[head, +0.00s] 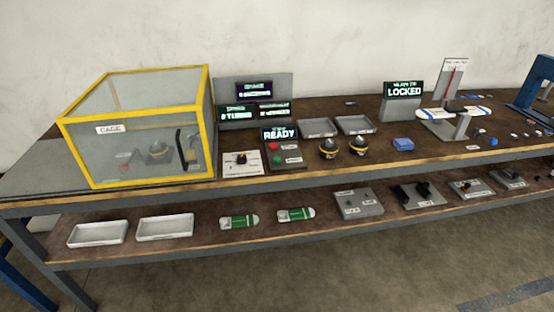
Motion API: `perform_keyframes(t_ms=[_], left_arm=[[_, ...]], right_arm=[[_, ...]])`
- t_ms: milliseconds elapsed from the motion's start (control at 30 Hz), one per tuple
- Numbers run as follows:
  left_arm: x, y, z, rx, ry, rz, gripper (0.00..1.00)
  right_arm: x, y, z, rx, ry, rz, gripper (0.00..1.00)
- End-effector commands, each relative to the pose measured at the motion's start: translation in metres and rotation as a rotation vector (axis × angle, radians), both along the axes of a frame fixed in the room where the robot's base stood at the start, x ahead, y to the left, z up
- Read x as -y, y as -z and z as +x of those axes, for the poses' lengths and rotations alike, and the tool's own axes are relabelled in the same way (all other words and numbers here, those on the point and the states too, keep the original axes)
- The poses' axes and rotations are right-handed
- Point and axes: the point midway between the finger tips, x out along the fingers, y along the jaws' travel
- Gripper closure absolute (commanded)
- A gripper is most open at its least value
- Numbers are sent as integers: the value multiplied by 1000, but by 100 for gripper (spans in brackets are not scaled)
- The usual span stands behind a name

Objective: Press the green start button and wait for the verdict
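A control box (284,163) stands at the bench's front edge, right of the cage. On its sloped face are a red button (274,147) and, below it, a dark green button (278,160), each with a small label. Its display (280,134) above reads READY. Behind it, a grey stand (283,88) carries several small dark displays with text too blurred to read fully. A yellow-framed clear cage (140,75) labelled CAGE stands at the left with a dark device (158,151) inside. Neither of my grippers shows in the head view.
Left of the control box is a white plate with a black knob (241,158). To its right are two dark round parts with yellow bands (328,148), grey trays (318,128) and a display reading LOCKED (404,89). The lower shelf holds white trays (97,233) and green packs (239,222).

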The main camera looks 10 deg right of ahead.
Motion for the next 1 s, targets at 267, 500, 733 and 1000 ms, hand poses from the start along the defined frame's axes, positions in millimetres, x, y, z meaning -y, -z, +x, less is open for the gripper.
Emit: perform_keyframes(t_ms=[267,500,733,1000], left_arm=[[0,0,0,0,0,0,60],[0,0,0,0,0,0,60],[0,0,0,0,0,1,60],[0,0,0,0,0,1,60]], right_arm=[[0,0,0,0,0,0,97],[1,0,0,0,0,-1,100],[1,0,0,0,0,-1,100],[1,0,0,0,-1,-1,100]])
